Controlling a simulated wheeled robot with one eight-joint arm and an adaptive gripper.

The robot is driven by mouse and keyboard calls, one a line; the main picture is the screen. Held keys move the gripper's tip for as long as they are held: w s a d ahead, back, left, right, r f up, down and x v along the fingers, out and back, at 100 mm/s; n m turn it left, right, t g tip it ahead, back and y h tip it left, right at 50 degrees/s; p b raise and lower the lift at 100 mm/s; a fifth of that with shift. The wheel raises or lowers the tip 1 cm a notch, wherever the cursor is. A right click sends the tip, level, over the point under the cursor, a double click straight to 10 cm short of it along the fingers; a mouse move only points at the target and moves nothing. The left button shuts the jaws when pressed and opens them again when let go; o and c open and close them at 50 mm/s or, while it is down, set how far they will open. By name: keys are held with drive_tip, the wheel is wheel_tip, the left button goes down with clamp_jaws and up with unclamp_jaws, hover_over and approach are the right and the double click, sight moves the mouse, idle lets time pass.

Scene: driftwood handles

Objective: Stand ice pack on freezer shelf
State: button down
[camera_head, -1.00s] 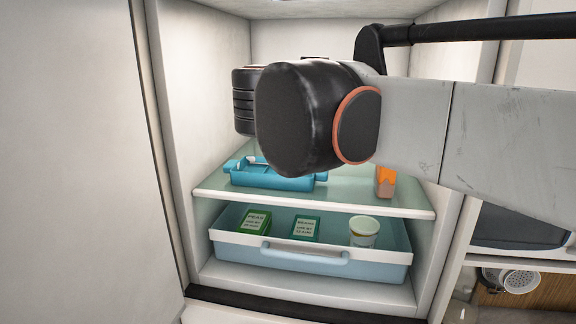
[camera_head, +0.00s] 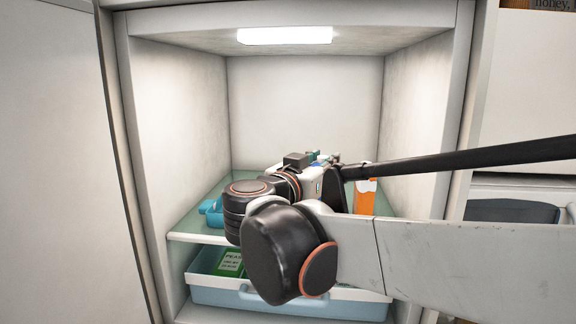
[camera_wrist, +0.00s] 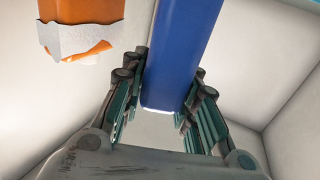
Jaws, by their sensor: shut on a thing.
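The blue ice pack (camera_wrist: 182,50) is between the two fingers of my gripper (camera_wrist: 158,112) in the wrist view. My gripper is shut on it, with a finger along each side. In the head view my gripper (camera_head: 318,158) is inside the freezer above the glass shelf (camera_head: 196,236), mostly hidden behind my own wrist. The pack is barely visible there, if at all. I cannot tell whether it touches the shelf.
An orange carton (camera_head: 366,197) stands on the shelf to the right; it also shows in the wrist view (camera_wrist: 82,14). A blue tray (camera_head: 212,211) is at the shelf's left. A drawer (camera_head: 260,301) below holds a peas packet (camera_head: 229,262). White walls flank the shelf.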

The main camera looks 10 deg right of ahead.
drive_tip(key=shift+w+f, duration=0.15)
drive_tip(key=shift+f, duration=0.2)
drive_tip(key=c, duration=1.2)
unclamp_jaws()
drive_tip(key=shift+f, duration=0.15)
drive_tip(key=shift+c, duration=0.2)
drive_tip(key=b+v, duration=0.2)
drive_tip(key=v, duration=1)
drive_tip(key=shift+r+b, duration=0.2)
drive_tip(key=shift+b, duration=0.1)
